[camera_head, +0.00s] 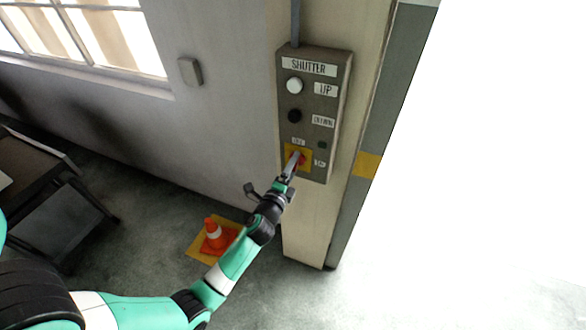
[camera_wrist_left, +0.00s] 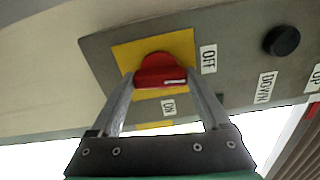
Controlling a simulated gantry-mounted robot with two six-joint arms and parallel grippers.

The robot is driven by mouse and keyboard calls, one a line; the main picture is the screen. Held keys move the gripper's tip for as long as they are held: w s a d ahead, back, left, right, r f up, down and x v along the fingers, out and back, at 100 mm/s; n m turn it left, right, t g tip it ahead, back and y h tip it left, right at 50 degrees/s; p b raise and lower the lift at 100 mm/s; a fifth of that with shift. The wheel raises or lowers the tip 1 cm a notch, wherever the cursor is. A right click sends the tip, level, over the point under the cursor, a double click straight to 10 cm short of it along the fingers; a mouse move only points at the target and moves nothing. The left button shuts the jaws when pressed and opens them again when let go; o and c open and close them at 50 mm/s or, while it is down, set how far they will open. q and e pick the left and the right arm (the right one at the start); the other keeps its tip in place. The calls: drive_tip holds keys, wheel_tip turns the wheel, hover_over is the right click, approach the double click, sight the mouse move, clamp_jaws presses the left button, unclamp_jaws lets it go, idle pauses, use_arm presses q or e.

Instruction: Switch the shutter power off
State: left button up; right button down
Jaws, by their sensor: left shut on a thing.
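The shutter control panel (camera_head: 312,118) is a grey box on the pale pillar. Low on it, a red rotary knob (camera_head: 300,158) sits on a yellow plate (camera_head: 290,152). My left gripper (camera_head: 294,165) reaches up to the knob and hides part of it. In the left wrist view, its fingers stand either side of the red knob (camera_wrist_left: 161,70), shut on it. The knob's grip lies across that view, its white mark at the right end, on the side of the OFF label (camera_wrist_left: 208,59). The ON label (camera_wrist_left: 168,107) is below the knob. My right gripper is not in view.
Above the knob are a black button (camera_head: 295,116) marked DOWN and a white button (camera_head: 294,86) marked UP. An orange cone (camera_head: 213,235) stands on the floor below my left arm. A dark cart (camera_head: 60,200) is at the left. The doorway right of the pillar is bright.

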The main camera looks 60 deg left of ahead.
use_arm(q)
drive_tip(key=shift+n, duration=0.6)
drive_tip(key=o, duration=1.2)
drive_tip(key=b+v, duration=0.1)
drive_tip(key=v, duration=1)
drive_tip(key=shift+s+d, duration=0.2)
drive_tip(key=shift+d, duration=0.05)
